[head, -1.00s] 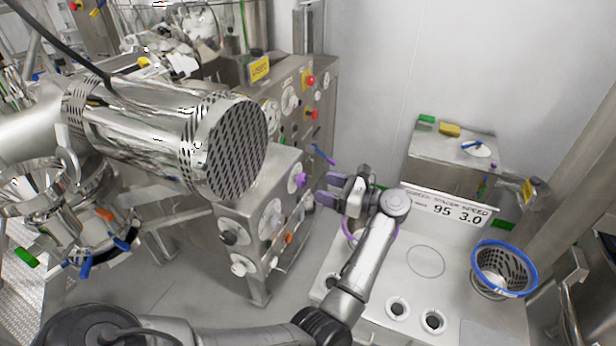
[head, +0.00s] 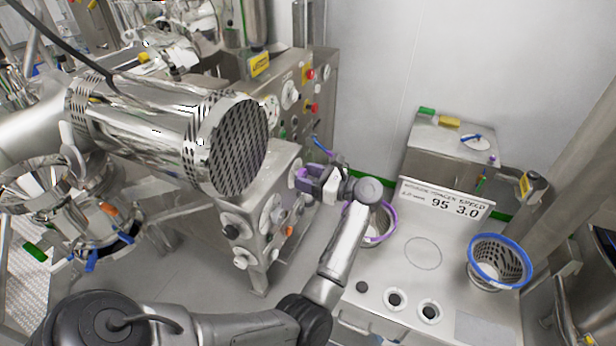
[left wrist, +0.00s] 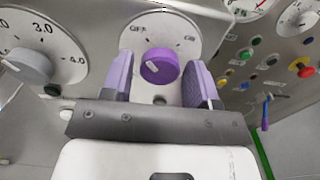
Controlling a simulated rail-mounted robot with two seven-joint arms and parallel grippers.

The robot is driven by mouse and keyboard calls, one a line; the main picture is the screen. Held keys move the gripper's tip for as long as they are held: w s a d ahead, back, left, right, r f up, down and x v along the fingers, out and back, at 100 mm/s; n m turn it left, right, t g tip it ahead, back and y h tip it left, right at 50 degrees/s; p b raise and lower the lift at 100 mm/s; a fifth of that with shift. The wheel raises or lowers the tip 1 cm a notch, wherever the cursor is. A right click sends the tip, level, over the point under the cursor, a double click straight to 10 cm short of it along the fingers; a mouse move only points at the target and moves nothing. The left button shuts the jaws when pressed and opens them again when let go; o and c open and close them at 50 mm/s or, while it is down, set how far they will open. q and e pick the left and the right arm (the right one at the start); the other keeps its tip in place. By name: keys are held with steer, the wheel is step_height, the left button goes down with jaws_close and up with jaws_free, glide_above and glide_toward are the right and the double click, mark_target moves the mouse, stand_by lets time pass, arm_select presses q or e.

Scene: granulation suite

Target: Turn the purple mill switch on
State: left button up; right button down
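The purple mill switch (left wrist: 160,67) is a round knob on a pale dial plate, with a white mark on the left part of its face. In the left wrist view it sits between the two purple-padded fingers of my left gripper (left wrist: 160,85). The gripper is open, with a visible gap on each side of the knob. In the head view the left gripper (head: 310,181) is close to the right side of the steel control box, and its fingers largely hide the switch. My right gripper is not in view.
A grey knob (left wrist: 28,66) on a numbered dial is left of the switch. A red emergency button (left wrist: 301,67) and several small buttons are on the right panel. A blue-rimmed basket (head: 503,262) and a purple-rimmed basket (head: 381,228) stand on the bench.

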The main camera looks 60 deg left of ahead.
arm_select(q)
steer(key=c, duration=0.7)
